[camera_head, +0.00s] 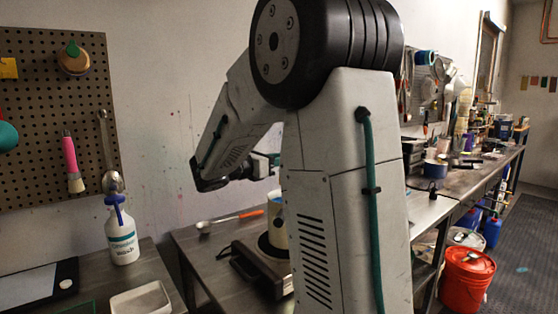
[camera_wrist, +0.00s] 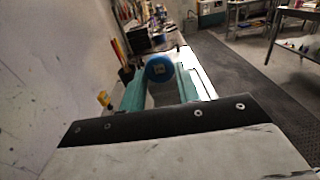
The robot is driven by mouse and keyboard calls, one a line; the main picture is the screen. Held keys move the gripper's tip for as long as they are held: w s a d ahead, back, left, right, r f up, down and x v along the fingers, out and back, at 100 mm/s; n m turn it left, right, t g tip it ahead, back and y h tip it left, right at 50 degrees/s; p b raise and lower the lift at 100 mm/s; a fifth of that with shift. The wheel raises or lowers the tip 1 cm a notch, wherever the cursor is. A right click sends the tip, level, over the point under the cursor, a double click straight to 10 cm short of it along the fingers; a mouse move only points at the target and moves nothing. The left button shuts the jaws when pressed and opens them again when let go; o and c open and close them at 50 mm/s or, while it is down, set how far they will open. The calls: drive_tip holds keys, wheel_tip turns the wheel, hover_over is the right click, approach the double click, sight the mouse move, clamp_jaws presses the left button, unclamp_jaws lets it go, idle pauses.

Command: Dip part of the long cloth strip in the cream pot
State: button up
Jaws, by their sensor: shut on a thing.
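The cream pot (camera_head: 279,228) stands upright on a dark hot plate (camera_head: 262,262) on the middle bench, partly hidden behind my arm. A bit of blue shows at its top. My gripper (camera_head: 268,165) is above the pot in the head view, mostly hidden by my arm. In the wrist view the teal fingers of my gripper (camera_wrist: 166,85) stand either side of a round blue thing (camera_wrist: 159,68). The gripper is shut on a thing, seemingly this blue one. I cannot make out a long cloth strip in either view.
A spoon with an orange handle (camera_head: 230,220) lies on the bench behind the hot plate. A white spray bottle (camera_head: 122,236) and white tray (camera_head: 141,301) are at the left. A red bucket (camera_head: 466,281) stands on the floor at right. The wall is close behind the bench.

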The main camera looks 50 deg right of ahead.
drive_tip(key=shift+s+a, duration=0.4)
drive_tip(key=shift+a, duration=0.3)
drive_tip(key=shift+d, duration=0.1)
drive_tip(key=shift+w+d, duration=0.4)
drive_tip(key=shift+d, duration=0.2)
drive_tip(key=shift+a, duration=0.1)
drive_tip(key=shift+s+a, duration=0.4)
drive_tip(key=shift+a, duration=0.2)
wheel_tip(320, 180, up, 7)
drive_tip(key=d, duration=0.1)
drive_tip(key=shift+w+d, duration=0.2)
drive_tip(key=shift+w, duration=0.2)
